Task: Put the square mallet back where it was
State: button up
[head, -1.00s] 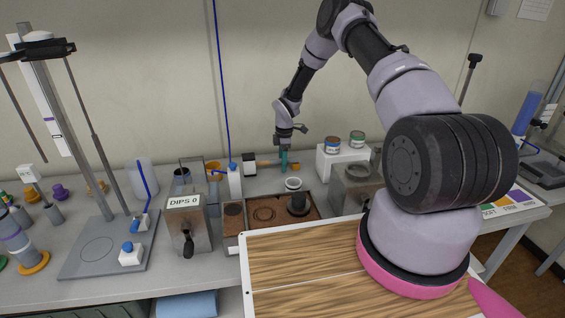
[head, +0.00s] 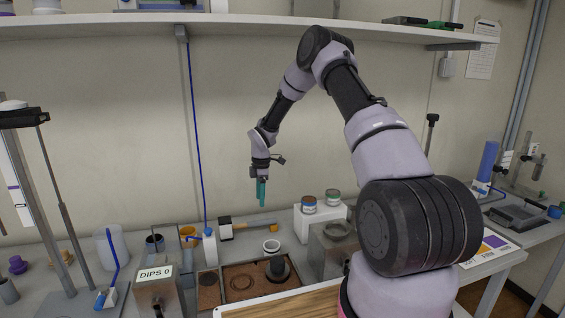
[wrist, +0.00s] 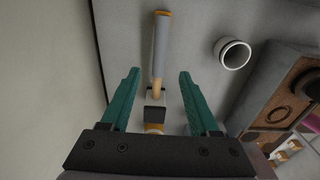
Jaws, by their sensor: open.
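The square mallet lies on the grey bench near the back wall. In the head view its black-and-white square head (head: 225,228) is at the left, and its handle (head: 252,228) runs right to an orange end. My gripper (head: 261,192) hangs above the mallet with its teal fingers pointing down, open and empty. In the wrist view (wrist: 158,75) the fingers stand apart, with the mallet's grey handle (wrist: 161,45) seen beyond and between them. The mallet's head (wrist: 155,103) shows lower down, partly cut off by the gripper body.
A white block with two jars (head: 319,222) is to the right. A white bottle with a blue tube (head: 209,245) and the DIPS 0 box (head: 155,274) are to the left. A shelf hangs overhead.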

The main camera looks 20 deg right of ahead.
jog(key=s+d+r+m+t, duration=0.1)
jog(key=s+r+m, duration=0.25)
jog(key=r, duration=0.65)
jog(key=s+d+r+m+t, duration=0.1)
jog(key=s+d+r+m, duration=0.3)
jog(key=r, duration=0.6)
jog(key=s+a+r+m+t, duration=0.1)
jog(key=s+r+m, duration=0.2)
jog(key=s+r, duration=0.5)
jog(key=s+r+m+t, duration=0.1)
jog(key=s+r+m, duration=0.3)
jog(key=s, duration=0.3)
jog(key=s+r+m+t+y, duration=0.1)
jog(key=s+r+m, duration=0.2)
jog(key=s, duration=0.5)
jog(key=s+d+r+m+t, duration=0.1)
jog(key=s+r+m+t, duration=0.1)
jog(key=s+r+m, duration=0.2)
jog(key=s+r, duration=0.1)
jog(key=s, duration=0.2)
jog(key=shift+s+m, duration=0.35)
